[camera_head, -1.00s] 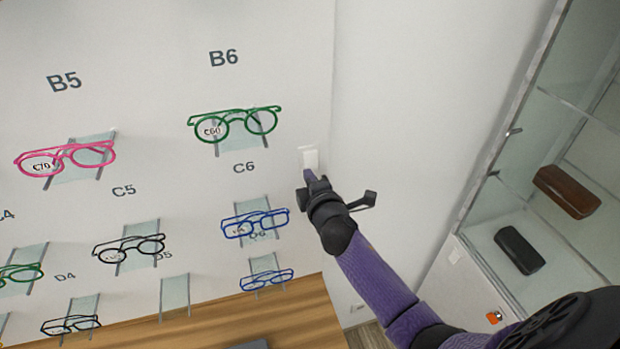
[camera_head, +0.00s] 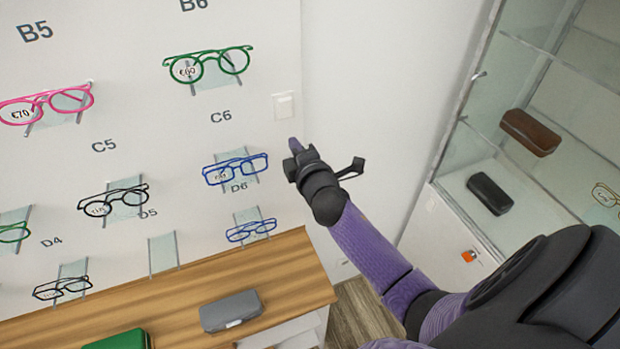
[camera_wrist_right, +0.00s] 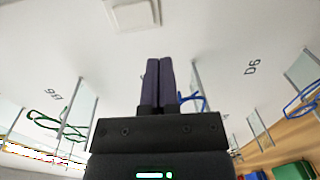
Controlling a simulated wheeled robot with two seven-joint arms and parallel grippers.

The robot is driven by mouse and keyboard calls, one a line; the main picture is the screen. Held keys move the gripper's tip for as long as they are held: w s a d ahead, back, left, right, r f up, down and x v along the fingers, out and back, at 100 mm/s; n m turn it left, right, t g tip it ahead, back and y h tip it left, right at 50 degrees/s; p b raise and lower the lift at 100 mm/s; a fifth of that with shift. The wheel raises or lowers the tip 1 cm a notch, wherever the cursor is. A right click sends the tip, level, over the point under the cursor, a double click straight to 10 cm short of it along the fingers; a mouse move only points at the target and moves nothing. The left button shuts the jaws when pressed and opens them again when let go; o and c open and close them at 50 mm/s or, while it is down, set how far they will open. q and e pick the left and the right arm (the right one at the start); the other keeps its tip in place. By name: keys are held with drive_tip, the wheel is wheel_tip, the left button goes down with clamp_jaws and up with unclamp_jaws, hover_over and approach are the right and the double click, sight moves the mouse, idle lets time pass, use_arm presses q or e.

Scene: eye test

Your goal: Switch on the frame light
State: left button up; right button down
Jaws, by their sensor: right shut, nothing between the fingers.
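A white wall switch (camera_head: 285,106) is on the white wall, right of the green glasses and close to the wall's corner. It also shows at the top of the right wrist view (camera_wrist_right: 130,12), beyond the fingertips. My right gripper (camera_head: 294,145) is shut and empty, a little below the switch in the head view, with a visible gap between them in the picture. Its two purple fingers (camera_wrist_right: 159,62) lie side by side in the right wrist view. My left gripper is not in view.
Glasses on small glass shelves line the wall, among them green ones (camera_head: 209,66) and blue ones (camera_head: 236,169) near my right gripper. A wooden counter (camera_head: 290,268) with a grey case (camera_head: 231,311) stands below. A glass cabinet (camera_head: 470,120) stands at the right.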

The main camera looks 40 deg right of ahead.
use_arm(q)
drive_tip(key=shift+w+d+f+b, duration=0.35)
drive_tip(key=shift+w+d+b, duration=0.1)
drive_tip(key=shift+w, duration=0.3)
use_arm(e)
drive_tip(key=s+a+f, duration=0.1)
drive_tip(key=s, duration=0.5)
drive_tip(key=shift+s+f, duration=0.15)
drive_tip(key=shift+f, duration=0.05)
